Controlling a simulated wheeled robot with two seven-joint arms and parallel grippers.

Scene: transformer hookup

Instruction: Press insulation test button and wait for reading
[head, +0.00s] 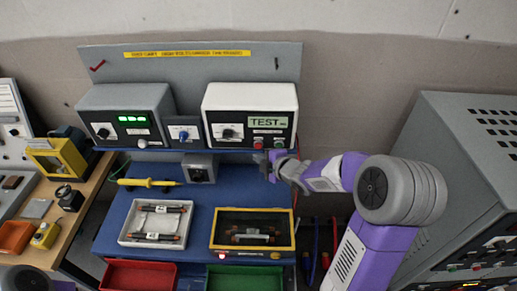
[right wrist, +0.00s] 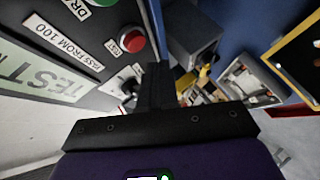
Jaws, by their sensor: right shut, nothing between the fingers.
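The white-topped tester (head: 250,97) stands on the bench's back shelf. Its display (head: 268,121) reads "TEST" followed by small marks. A red button (right wrist: 131,40) labelled TEST shows on its panel in the right wrist view, beside a label reading "PASS FROM 100". My right gripper (head: 268,164) is shut and empty, at the lower right front of the tester. In the right wrist view its dark fingers (right wrist: 155,85) are together, close to the panel and overlapping a small knob-like part. I cannot tell whether they touch it. My left gripper is not in view.
A grey meter with green digits (head: 132,118) stands left of the tester. A white tray of fuse-like parts (head: 128,238) and a yellow-framed box (head: 293,228) lie on the blue bench. Red (head: 112,281) and green bins are in front. A grey cabinet (head: 450,140) stands right.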

